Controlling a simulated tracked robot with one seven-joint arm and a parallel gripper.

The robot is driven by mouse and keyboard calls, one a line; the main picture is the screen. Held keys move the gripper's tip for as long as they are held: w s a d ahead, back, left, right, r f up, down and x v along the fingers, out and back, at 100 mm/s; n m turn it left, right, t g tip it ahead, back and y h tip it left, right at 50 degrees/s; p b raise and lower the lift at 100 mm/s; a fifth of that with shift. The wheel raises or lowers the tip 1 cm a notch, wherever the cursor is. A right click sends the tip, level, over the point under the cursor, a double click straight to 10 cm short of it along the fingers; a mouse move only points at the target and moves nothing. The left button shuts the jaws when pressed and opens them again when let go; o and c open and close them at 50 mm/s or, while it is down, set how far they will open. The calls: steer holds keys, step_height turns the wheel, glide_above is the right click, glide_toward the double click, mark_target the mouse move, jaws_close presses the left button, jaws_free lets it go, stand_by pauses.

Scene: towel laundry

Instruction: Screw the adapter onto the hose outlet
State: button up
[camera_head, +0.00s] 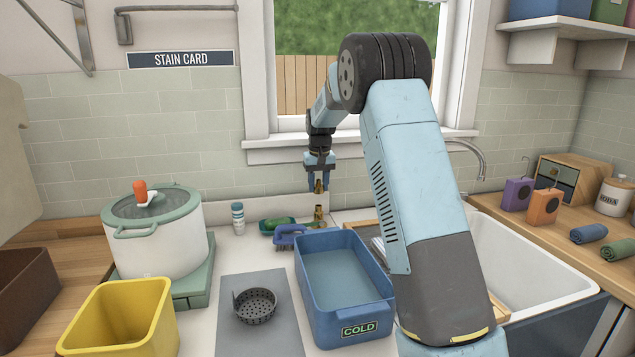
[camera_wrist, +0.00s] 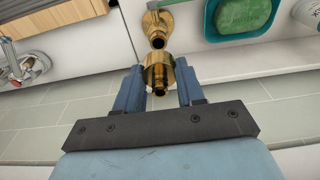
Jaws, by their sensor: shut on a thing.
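My gripper (camera_head: 318,184) is shut on the brass adapter (camera_wrist: 158,62), a short collar with a threaded neck; the two blue fingers press on its sides in the wrist view. In the head view the adapter is small between the fingertips. The brass hose outlet (camera_head: 318,213) stands on the counter below my gripper, with a visible gap between it and the adapter. In the wrist view the outlet (camera_wrist: 157,24) shows just past the adapter, nearly in line with it; part of it is hidden there.
A green soap dish (camera_head: 277,226) and a purple brush (camera_head: 289,238) lie just left of the outlet. A blue COLD tub (camera_head: 335,331) stands in front. A white lidded pot (camera_head: 157,240) is at left. The sink (camera_head: 535,277) and its tap (camera_head: 479,150) are at right.

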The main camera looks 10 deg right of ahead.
mark_target(318, 206)
steer(key=shift+f, duration=2.1)
steer(key=shift+f, duration=1)
stand_by(1.7)
steer(key=m, duration=0.6)
steer(key=shift+a+m+h, duration=0.1)
steer(key=shift+m+h, duration=0.3)
steer(key=m, duration=0.7)
steer(key=shift+g, duration=0.4)
steer(key=o, duration=1.1)
steer(key=shift+h, duration=0.3)
